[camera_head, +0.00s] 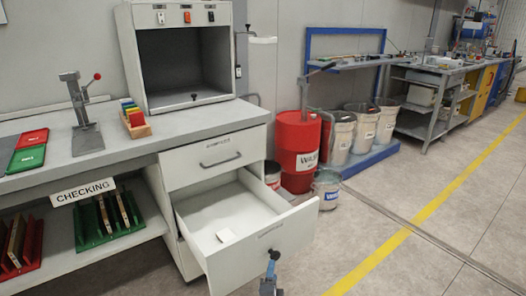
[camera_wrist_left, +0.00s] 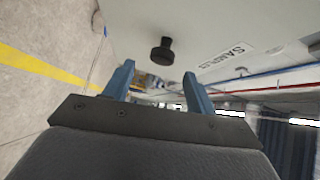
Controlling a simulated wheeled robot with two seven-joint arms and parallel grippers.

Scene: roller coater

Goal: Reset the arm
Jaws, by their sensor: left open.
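My left gripper (camera_head: 270,280) is at the bottom edge of the head view, in front of the open lower drawer (camera_head: 290,232). Its two blue fingers (camera_wrist_left: 158,85) are apart with nothing between them in the left wrist view. A black round knob (camera_wrist_left: 162,50) on the drawer front lies just beyond the fingertips, apart from them. Most of my left arm is outside the head view. My right gripper is not in view.
A closed drawer (camera_head: 215,155) sits above the open one, under the grey worktop (camera_head: 130,140). A red barrel (camera_head: 298,150) and a paint bucket (camera_head: 327,188) stand behind the drawer. The floor (camera_head: 370,215) to the right is clear, with a yellow line.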

